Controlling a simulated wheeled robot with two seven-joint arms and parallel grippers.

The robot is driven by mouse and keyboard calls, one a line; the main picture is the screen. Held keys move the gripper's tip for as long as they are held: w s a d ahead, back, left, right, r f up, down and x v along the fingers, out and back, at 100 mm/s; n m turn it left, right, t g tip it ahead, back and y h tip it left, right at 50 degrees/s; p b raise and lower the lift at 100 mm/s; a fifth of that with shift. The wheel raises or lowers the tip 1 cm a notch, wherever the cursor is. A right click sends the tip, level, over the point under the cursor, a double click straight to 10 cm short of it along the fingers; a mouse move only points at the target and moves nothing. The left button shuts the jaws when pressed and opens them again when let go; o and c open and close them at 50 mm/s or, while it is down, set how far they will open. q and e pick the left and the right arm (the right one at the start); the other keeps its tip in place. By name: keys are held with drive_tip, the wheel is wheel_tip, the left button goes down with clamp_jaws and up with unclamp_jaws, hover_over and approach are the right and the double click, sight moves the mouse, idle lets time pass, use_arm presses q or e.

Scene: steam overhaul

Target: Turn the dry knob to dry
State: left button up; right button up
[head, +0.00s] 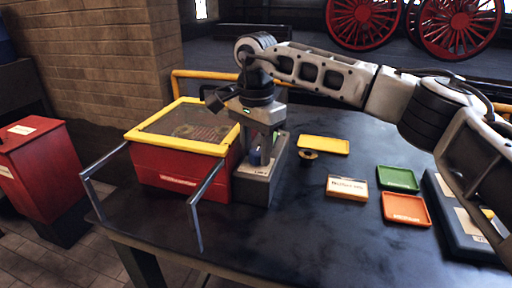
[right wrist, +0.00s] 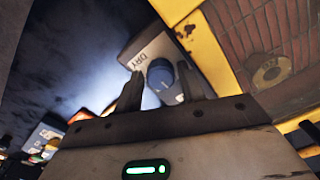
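The dry knob (right wrist: 160,74) is a blue round knob on a grey control box (head: 262,187). The box stands against the right side of a red cabinet with a yellow-rimmed top. A "DRY" label (right wrist: 149,54) shows beside the knob in the right wrist view. The knob also shows in the head view (head: 256,157), partly hidden by my gripper. My right gripper (head: 263,146) points down over the box. Its fingers are apart on either side of the knob, with small gaps visible. My left gripper is not in view.
The red cabinet (head: 165,165) has a yellow rim. Grey metal bars (head: 196,218) stand at its front. The dark tabletop's front middle is clear.

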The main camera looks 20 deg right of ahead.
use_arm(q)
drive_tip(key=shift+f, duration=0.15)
use_arm(e)
drive_tip(key=c, duration=0.7)
drive_tip(key=m+p, duration=0.1)
drive_tip(key=m, duration=0.3)
drive_tip(key=shift+m, duration=0.4)
drive_tip(key=m+p, duration=0.1)
drive_tip(key=m, duration=0.3)
drive_tip(key=shift+w+m, duration=0.1)
drive_tip(key=shift+m, duration=0.2)
drive_tip(key=m, duration=0.3)
drive_tip(key=shift+m, duration=0.3)
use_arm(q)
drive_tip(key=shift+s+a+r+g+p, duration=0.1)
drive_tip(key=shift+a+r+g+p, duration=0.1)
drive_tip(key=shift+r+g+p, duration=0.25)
use_arm(e)
drive_tip(key=m, duration=0.4)
drive_tip(key=shift+d+m, duration=0.1)
drive_tip(key=shift+m, duration=0.3)
drive_tip(key=shift+w, duration=0.1)
